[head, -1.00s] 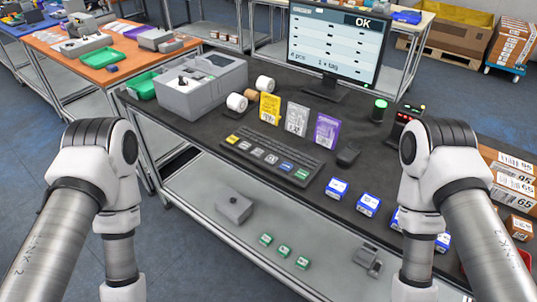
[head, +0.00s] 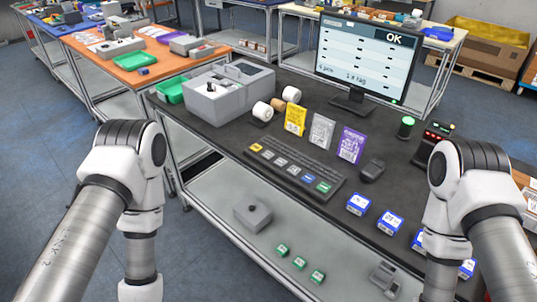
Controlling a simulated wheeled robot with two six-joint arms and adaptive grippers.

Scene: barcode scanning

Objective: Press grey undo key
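A dark keyboard (head: 300,164) lies on the black bench top in the middle of the head view. Along its front edge is a row of larger coloured keys: a yellow key (head: 256,147), several grey keys (head: 281,161), a blue key (head: 308,178) and a green key (head: 323,187). The labels are too small to read, so I cannot tell which grey key is undo. My two arms hang down at the left and right of the view. Both grippers are below the picture's edge and hidden. Nothing touches the keyboard.
A monitor (head: 364,60) reading OK stands behind three tag cards (head: 322,131). A grey printer (head: 230,95) and paper rolls are at left. A mouse (head: 372,170) and blue-white boxes (head: 359,203) are right of the keyboard. A lower shelf (head: 225,200) runs below the bench front.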

